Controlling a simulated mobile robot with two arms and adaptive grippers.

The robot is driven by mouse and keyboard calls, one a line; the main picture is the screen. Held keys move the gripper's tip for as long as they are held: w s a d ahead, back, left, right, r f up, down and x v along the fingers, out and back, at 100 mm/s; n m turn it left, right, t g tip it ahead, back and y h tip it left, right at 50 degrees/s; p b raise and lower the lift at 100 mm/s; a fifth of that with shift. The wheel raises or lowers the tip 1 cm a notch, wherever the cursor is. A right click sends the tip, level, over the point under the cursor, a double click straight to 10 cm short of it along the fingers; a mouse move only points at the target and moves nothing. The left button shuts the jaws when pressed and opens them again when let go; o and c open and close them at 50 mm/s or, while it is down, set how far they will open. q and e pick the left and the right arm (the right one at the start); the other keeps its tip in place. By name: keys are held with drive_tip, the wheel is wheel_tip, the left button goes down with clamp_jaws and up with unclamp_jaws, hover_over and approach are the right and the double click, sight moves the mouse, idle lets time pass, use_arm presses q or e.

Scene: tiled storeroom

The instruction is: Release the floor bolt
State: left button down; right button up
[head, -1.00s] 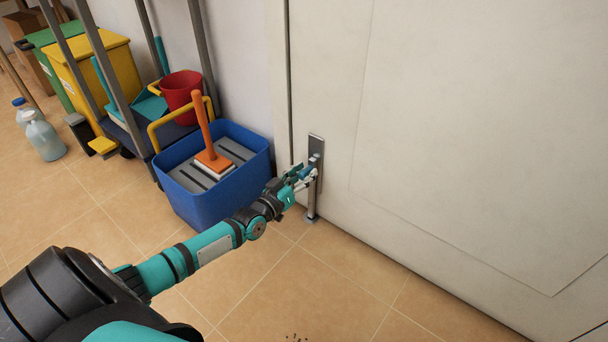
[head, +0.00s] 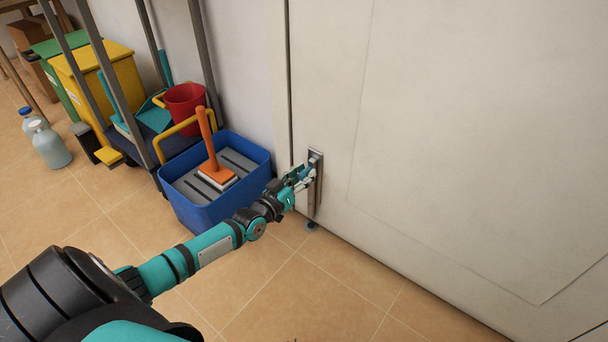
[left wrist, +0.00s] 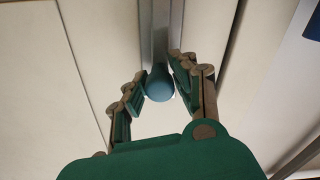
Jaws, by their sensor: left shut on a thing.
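The floor bolt is a grey metal rod (head: 312,205) standing upright on a plate (head: 316,157) low on the pale door. A dark floor socket (head: 311,226) shows at its foot, and the rod's lower end seems to sit just above it. My left gripper (head: 304,178) reaches the rod from the left and is shut on its blue knob. In the left wrist view the rounded blue knob (left wrist: 159,85) lies between the two fingers (left wrist: 158,88), with the metal bolt track (left wrist: 155,30) behind it. My right gripper is out of view.
A blue tub (head: 197,212) stands left of the door, close to my left forearm. An orange-handled tool (head: 212,160) stands in it. A cart with a red bucket (head: 184,102), yellow bin (head: 112,85) and bottles (head: 50,147) are farther left. The tiled floor in front is clear.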

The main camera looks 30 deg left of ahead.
use_arm(q)
drive_tip(key=shift+w+r, duration=0.1)
drive_tip(key=shift+r, duration=0.15)
drive_tip(key=c, duration=1.1)
unclamp_jaws()
drive_tip(key=shift+o, duration=0.2)
drive_tip(key=shift+s+f, duration=0.15)
drive_tip(key=shift+s, duration=0.1)
drive_tip(key=s, duration=1.1)
drive_tip(key=shift+s+a, duration=0.25)
drive_tip(key=shift+a, duration=0.2)
